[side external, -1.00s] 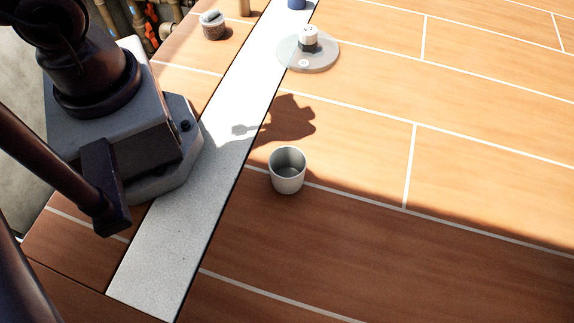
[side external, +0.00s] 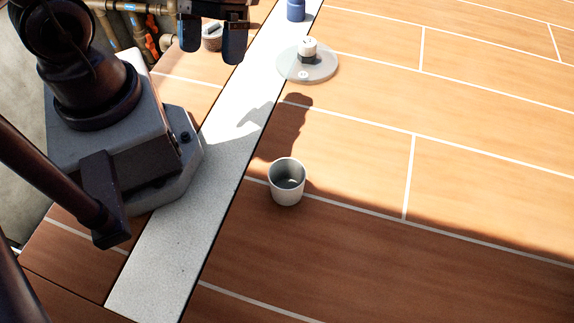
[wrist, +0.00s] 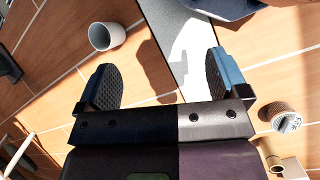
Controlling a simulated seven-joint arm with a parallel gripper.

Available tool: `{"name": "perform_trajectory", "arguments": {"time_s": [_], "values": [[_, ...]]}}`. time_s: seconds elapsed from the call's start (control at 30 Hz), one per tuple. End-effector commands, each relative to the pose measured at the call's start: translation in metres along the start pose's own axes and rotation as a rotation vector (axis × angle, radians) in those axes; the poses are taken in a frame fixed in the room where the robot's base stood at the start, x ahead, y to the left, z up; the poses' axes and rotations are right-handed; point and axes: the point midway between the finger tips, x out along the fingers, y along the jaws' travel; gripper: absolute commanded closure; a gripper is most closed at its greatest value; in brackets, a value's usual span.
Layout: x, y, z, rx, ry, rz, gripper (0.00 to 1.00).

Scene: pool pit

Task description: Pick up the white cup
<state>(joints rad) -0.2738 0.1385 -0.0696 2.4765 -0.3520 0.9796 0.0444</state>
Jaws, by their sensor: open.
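The white cup (side external: 287,183) stands upright on the wooden floor, just right of the pale strip, in the side view. Its open mouth faces up. The cup also shows at the upper left of the wrist view (wrist: 106,36), beyond the left fingertip and apart from it. My gripper (side external: 212,52) hangs at the top of the side view, well behind the cup. In the wrist view my gripper (wrist: 160,82) has its two padded fingers spread wide with nothing between them.
A round translucent disc (side external: 325,72) with a small white-and-dark object (side external: 307,47) on it lies behind the cup. A blue cylinder (side external: 296,10) stands at the back. A small round pot (side external: 211,41) is near my gripper. The floor right of the cup is clear.

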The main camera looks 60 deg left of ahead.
Motion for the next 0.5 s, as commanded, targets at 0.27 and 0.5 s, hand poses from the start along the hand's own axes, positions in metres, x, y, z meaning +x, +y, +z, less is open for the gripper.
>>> {"name": "perform_trajectory", "arguments": {"time_s": [0.27, 0.5], "values": [[0.068, 0.021, 0.013, -0.328, -0.474, 0.303, 0.07], [0.102, 0.055, 0.014, -0.647, -0.795, 0.629, 0.07]]}}
